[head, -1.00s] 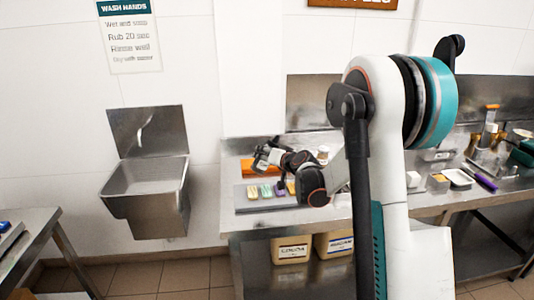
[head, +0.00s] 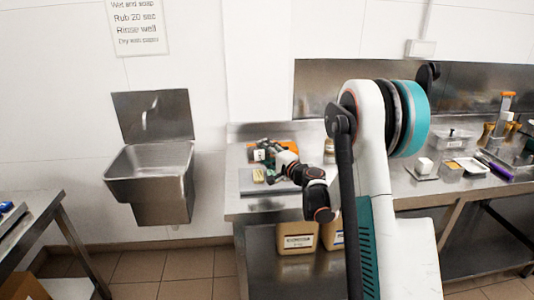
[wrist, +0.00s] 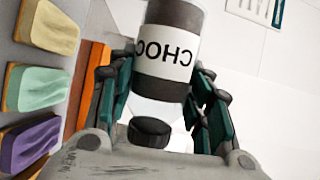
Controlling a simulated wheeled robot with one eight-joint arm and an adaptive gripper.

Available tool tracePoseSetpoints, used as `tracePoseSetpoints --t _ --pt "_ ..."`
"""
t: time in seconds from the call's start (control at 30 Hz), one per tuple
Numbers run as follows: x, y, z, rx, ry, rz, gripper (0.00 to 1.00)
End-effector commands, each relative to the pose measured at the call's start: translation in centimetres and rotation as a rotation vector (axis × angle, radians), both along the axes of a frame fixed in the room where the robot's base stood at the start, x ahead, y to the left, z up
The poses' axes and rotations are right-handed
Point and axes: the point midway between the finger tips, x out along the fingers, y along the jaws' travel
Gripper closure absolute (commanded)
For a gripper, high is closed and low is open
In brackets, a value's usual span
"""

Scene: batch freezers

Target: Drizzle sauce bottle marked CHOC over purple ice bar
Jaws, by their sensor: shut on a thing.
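The sauce bottle (wrist: 190,15) marked CHOC is held between my gripper's fingers (wrist: 158,95). In the wrist view its label reads upside down and a dark cap (wrist: 150,132) lies near my palm. In the head view my gripper (head: 272,150) is over the left part of the steel table, with the bottle's pale label (head: 259,155) showing. The purple ice bar (wrist: 32,142) is at the lower left of the wrist view, beside the gripper and apart from the bottle. In the head view my arm hides it.
A green bar (wrist: 42,88) and a cream bar (wrist: 48,27) lie in a row with the purple one on a grey tray (head: 250,188). An orange block (wrist: 90,85) is behind them. A jar (head: 329,146) stands right of the gripper. A sink (head: 150,165) is left.

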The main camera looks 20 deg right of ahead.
Motion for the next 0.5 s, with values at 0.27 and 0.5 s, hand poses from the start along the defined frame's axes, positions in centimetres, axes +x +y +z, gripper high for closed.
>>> tracePoseSetpoints --t 0.27,0.5 --pt "0.0 -0.2 -1.9 0.328 -0.047 -0.001 0.79" --pt "-0.2 -1.1 0.2 0.583 -0.084 0.0 0.79"
